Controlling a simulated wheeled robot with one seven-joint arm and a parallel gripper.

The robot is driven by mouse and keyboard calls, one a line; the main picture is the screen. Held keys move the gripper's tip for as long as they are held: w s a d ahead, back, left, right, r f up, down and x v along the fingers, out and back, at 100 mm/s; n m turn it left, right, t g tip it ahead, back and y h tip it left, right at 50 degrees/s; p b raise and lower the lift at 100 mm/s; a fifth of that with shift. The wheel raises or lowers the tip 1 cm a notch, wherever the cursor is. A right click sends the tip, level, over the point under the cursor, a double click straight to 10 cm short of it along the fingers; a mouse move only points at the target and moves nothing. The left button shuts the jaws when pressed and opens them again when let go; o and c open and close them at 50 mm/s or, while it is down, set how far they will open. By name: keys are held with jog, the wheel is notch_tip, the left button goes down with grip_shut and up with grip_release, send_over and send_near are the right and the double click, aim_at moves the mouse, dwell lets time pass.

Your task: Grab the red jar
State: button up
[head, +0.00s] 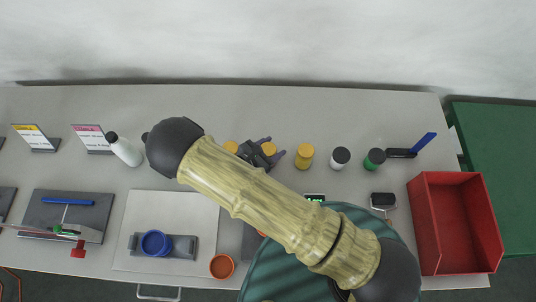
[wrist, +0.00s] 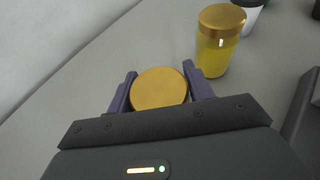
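My gripper (wrist: 160,78) has its two dark purple fingers on either side of a jar with a round gold lid (wrist: 160,88). The fingers look open, with a thin gap on the right side; contact on the left is unclear. The head view also shows my gripper (head: 273,147) around this gold lid (head: 268,148). The jar's body is hidden under the lid, so its colour cannot be told. No jar body in view is plainly red. Another gold lid (head: 231,147) shows to the left, its body hidden by my arm.
A yellow jar with a gold lid (wrist: 217,40) stands close to the right of my gripper; it also shows in the head view (head: 304,157).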

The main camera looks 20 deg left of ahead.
jog(key=shift+c, duration=1.1)
jog(key=shift+r+b, duration=1.4)
jog(key=shift+r, duration=3.65)
